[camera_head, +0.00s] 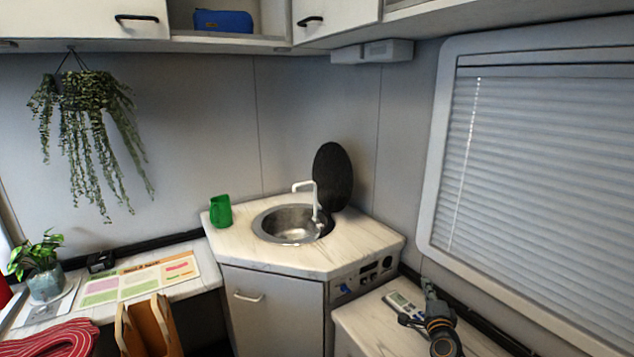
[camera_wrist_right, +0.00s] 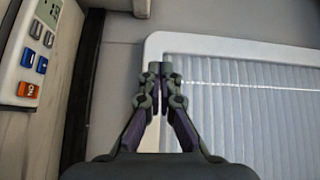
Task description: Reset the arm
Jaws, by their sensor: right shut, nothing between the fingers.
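My right gripper (camera_head: 430,292) shows at the lower right of the head view, above the counter on the right. In the right wrist view my right gripper (camera_wrist_right: 161,72) is shut with nothing between its fingertips. The window with its blind lies beyond the fingers there. My left gripper is not in view.
The window blind (camera_head: 540,180) is at the right. A device with coloured buttons (camera_wrist_right: 36,50) is left in the wrist view. A hanging plant (camera_head: 88,92) is at the left.

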